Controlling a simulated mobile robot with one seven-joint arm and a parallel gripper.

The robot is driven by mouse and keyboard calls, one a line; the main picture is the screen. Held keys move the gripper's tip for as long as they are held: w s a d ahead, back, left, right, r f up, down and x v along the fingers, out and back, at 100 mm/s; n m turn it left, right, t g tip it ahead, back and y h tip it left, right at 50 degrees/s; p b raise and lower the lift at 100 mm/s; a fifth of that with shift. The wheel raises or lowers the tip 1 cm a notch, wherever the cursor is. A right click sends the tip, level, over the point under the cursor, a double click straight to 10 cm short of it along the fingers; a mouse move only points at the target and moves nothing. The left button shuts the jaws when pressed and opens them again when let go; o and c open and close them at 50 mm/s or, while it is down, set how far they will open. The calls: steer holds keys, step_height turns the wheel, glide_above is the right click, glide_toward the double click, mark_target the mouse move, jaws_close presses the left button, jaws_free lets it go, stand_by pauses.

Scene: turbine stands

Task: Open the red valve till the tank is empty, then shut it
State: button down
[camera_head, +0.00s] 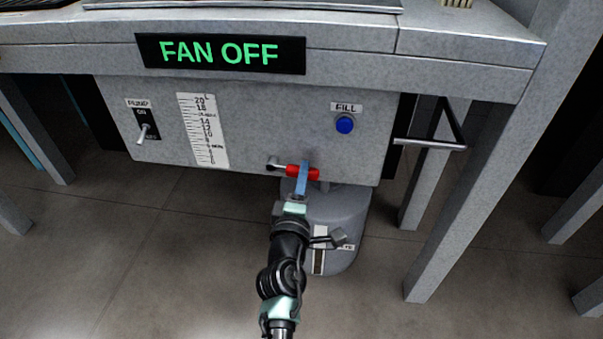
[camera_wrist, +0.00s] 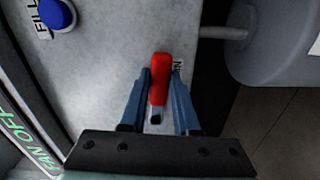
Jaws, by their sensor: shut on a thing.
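The red valve handle (camera_head: 303,171) sits low on the front of the grey tank panel (camera_head: 265,130), and in the head view it lies sideways. My gripper (camera_head: 302,180) is at the handle. In the wrist view the red handle (camera_wrist: 160,80) stands between the two blue fingers of my gripper (camera_wrist: 160,95), which are shut on it. A white level scale (camera_head: 203,130) with numbers is on the panel; no clear liquid level can be made out on it. A grey drum (camera_head: 340,215) stands on the floor below the valve, partly hidden by my arm.
A blue FILL button (camera_head: 344,124) is right of the scale and above the valve. A PUMP toggle switch (camera_head: 145,132) is at the left. A sign (camera_head: 220,53) reads FAN OFF. A metal bar handle (camera_head: 435,144) and stand legs (camera_head: 465,200) are at the right.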

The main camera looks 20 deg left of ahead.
steer(key=shift+r+n+p, duration=0.3)
steer(key=shift+n, duration=0.2)
steer(key=c, duration=0.6)
jaws_free()
steer(key=shift+c, duration=0.2)
steer(key=p+v, duration=0.2)
steer(key=v, duration=1.1)
steer(key=shift+r, duration=0.2)
